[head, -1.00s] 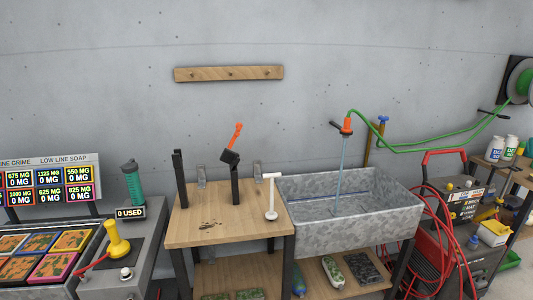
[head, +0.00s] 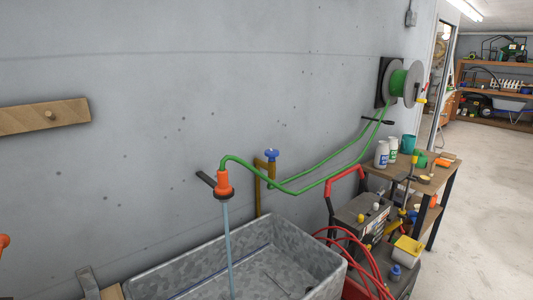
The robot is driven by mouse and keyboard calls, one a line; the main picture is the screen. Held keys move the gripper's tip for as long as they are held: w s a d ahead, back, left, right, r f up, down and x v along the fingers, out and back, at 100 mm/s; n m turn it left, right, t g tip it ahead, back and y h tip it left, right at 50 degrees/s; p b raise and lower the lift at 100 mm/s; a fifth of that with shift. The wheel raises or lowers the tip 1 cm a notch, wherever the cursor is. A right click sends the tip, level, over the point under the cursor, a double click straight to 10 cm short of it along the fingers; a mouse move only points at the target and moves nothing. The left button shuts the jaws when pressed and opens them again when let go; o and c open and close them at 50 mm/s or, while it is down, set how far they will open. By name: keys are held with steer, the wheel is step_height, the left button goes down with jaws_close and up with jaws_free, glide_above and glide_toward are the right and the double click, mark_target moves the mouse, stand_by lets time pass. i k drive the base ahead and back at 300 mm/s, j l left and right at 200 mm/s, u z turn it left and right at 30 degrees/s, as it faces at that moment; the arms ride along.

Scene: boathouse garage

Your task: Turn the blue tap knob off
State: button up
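The blue tap knob (head: 271,155) sits on top of a brass-coloured upright pipe (head: 259,188) against the grey wall, behind the sink. A green hose (head: 325,184) runs past the tap, between an orange nozzle (head: 223,184) and the wall reel. The nozzle points down, and a pale blue stream (head: 228,245) runs from it into the grey metal sink (head: 185,262). My gripper is not in view.
A hose reel (head: 398,82) hangs on the wall at right. Below it stand a wooden side table (head: 440,181) with bottles and a dark machine (head: 359,216) with red hoses. A wooden rail (head: 46,116) is on the left wall. Open floor (head: 490,215) lies at right.

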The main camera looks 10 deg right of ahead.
mark_target(271, 153)
steer(key=i+l, duration=0.2)
steer(key=l, duration=0.15)
steer(key=i+l+u, duration=0.1)
steer(key=i+l, duration=0.15)
steer(key=i+l+u, duration=0.1)
steer(key=l, duration=0.3)
steer(key=i+l, duration=0.3)
steer(key=i+l+u, duration=0.1)
steer(key=l, duration=0.35)
steer(key=i+l, duration=0.25)
steer(key=l, duration=0.15)
steer(key=i+l+u, duration=0.15)
steer(key=l, duration=0.2)
